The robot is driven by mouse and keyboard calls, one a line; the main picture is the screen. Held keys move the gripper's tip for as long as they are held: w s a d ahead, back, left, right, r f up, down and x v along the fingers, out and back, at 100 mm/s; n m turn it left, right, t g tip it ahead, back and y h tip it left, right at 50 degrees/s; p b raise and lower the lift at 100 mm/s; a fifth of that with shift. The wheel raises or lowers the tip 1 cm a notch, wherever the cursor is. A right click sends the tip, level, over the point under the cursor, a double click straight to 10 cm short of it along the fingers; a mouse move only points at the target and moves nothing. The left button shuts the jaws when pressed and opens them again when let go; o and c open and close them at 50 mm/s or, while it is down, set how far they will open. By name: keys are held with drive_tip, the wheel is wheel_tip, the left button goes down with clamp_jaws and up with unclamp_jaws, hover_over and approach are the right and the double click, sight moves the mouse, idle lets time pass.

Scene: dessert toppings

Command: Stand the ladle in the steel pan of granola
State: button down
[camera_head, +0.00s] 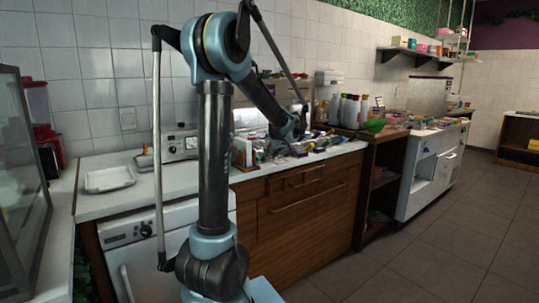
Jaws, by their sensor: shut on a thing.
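My gripper (284,146) is small and dark at the end of my forearm, low over the back counter among the toppings. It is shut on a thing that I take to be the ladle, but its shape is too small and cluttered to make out. I cannot pick out the steel pan of granola. Several small containers and utensils crowd the counter around and right of my gripper, and my arm hides part of this area.
A white tray (109,180) lies on the counter at left, near a steel machine (180,146). Several bottles (348,110) and a green object (374,126) stand right of my gripper. Wooden drawers (300,205) front the counter. The tiled floor (430,240) at right is clear.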

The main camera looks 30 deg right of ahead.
drive_tip(key=shift+f, duration=0.45)
idle(0.7)
idle(0.4)
drive_tip(key=c, duration=1.3)
unclamp_jaws()
drive_tip(key=shift+c, duration=0.2)
drive_tip(key=o, duration=0.4)
drive_tip(key=shift+r, duration=0.15)
drive_tip(key=shift+r, duration=3.9)
